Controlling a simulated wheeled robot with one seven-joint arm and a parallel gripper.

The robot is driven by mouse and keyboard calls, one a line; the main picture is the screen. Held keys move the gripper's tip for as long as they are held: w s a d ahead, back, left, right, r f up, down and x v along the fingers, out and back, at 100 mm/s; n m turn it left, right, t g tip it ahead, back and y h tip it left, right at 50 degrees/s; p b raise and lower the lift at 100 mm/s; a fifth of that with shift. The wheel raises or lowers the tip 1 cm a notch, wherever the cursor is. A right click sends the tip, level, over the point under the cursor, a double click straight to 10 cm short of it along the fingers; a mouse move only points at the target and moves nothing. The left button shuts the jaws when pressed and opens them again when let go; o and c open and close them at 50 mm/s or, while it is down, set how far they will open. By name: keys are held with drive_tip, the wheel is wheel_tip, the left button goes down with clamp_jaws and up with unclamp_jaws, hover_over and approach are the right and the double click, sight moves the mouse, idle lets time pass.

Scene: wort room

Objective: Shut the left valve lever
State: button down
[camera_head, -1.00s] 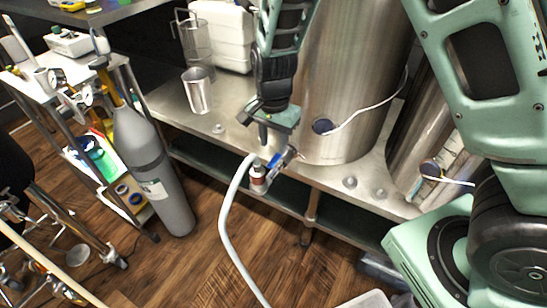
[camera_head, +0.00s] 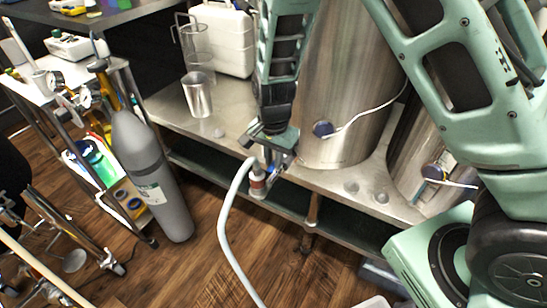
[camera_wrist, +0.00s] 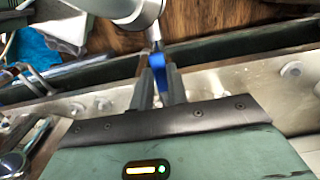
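The left valve (camera_head: 258,184), with a red-marked body, is at the front edge of the steel bench, below the tall steel vessel, with a pale hose running down from it. Its blue lever (camera_wrist: 158,66) shows in the wrist view between my two fingers. My gripper (camera_head: 269,153) is down at this valve and partly hides the lever in the head view. In the wrist view my gripper (camera_wrist: 158,82) has a narrow gap between its fingers, one on each side of the lever. I see no firm contact.
The tall steel vessel (camera_head: 345,85) stands close behind my gripper. A second valve (camera_head: 435,172) is to the right. A steel cup (camera_head: 197,95) and clear jug (camera_head: 196,45) stand at the left of the bench. A grey gas cylinder (camera_head: 152,178) stands on the floor at left.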

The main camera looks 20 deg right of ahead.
drive_tip(key=p, duration=0.1)
drive_tip(key=m+p, duration=0.1)
drive_tip(key=shift+w+a+r+p, duration=0.25)
drive_tip(key=shift+w+p, duration=0.05)
drive_tip(key=shift+w, duration=0.05)
drive_tip(key=w+d+m+p, duration=0.1)
drive_tip(key=w+m+p, duration=0.8)
drive_tip(key=m+p, duration=0.4)
drive_tip(key=shift+d+f+m, duration=0.15)
drive_tip(key=shift+f+m, duration=0.05)
drive_tip(key=shift+m, duration=1.8)
drive_tip(key=shift+d, duration=0.1)
drive_tip(key=c, duration=1.4)
unclamp_jaws()
drive_tip(key=shift+o, duration=0.2)
